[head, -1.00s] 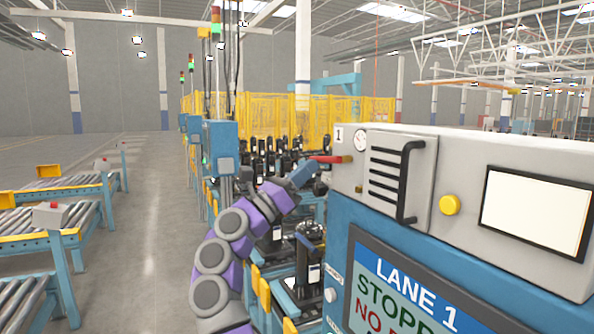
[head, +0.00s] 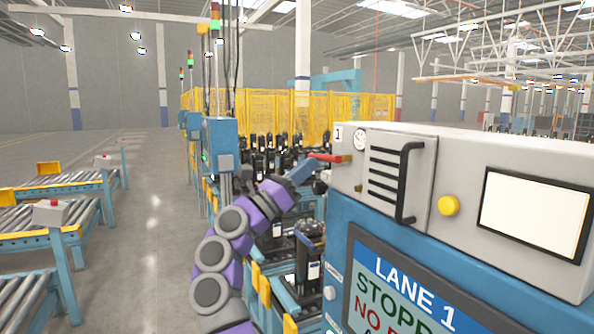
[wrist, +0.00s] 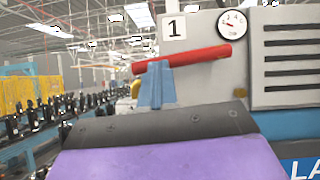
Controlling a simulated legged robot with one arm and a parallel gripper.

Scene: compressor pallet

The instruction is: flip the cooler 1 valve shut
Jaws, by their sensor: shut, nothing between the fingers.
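The cooler 1 valve has a red lever handle (head: 328,158) on the left side of the grey cabinet marked 1. In the wrist view the red handle (wrist: 185,64) slants slightly, its right end higher, under the label 1 and left of the gauge. My gripper (head: 314,165) is shut and empty, its tip just by the handle. In the wrist view the blue gripper tip (wrist: 156,68) overlaps the left part of the handle. I cannot tell whether they touch. A brass fitting (wrist: 240,92) sits below the handle's right end.
The grey cabinet (head: 470,160) carries a round gauge (head: 359,139), a black grab bar (head: 407,182), a yellow button (head: 449,205) and a blank panel. A screen (head: 400,300) reading LANE 1 is below. Roller conveyors (head: 60,185) stand left, beyond open floor.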

